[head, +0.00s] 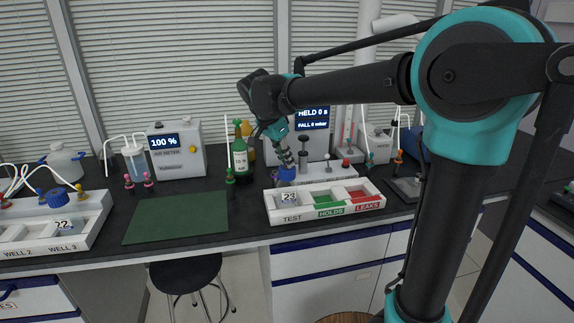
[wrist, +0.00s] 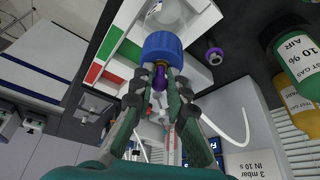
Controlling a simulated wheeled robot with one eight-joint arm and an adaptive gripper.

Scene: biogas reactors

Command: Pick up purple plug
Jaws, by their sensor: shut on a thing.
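In the wrist view the purple plug (wrist: 158,76) is between the fingertips of my gripper (wrist: 161,82), which is shut on it. Right beyond the plug is a blue cap (wrist: 162,44) on a clear bottle. I cannot tell whether the plug touches the cap or sits in it. The plug cannot be made out in the head view.
The tray has TEST, green HOLDS and red LEAKS compartments. A green bottle (head: 240,160) stands close left of my gripper. A display box (head: 313,140) stands behind it. A green mat (head: 178,217) lies clear to the left. A small purple-centred ring (wrist: 214,56) shows in the wrist view.

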